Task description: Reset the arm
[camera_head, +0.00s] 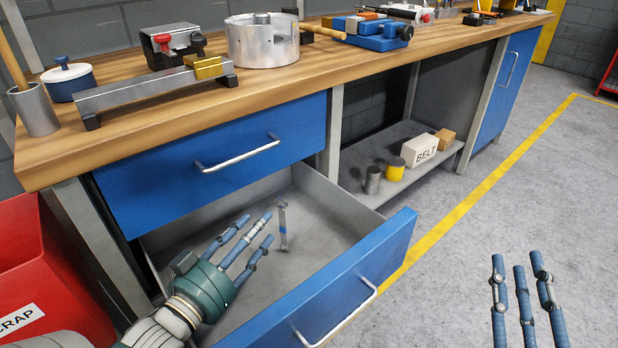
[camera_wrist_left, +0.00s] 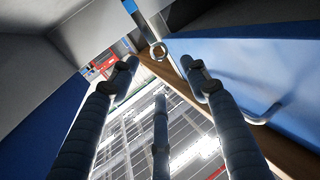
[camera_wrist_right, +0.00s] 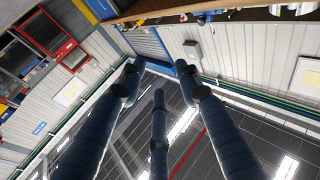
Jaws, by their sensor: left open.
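My left gripper (camera_head: 252,243) is over the open lower drawer, its three blue fingers spread and holding nothing. A small metal spanner (camera_head: 282,227) with a blue band is in that drawer, just right of the fingertips and apart from them. Its ring end (camera_wrist_left: 158,51) shows beyond the fingertips in the left wrist view; I cannot tell how far away. My right gripper (camera_head: 525,283) is at the lower right over the grey floor, fingers spread, open and empty. The right wrist view shows its fingers (camera_wrist_right: 159,95) with nothing between them.
The open drawer's blue front (camera_head: 345,285) juts out from the wooden workbench (camera_head: 130,125). A closed blue drawer (camera_head: 220,175) is above. A red scrap bin (camera_head: 40,280) stands left. A shelf under the bench holds a BELT box (camera_head: 419,150) and cans. Floor at right is clear.

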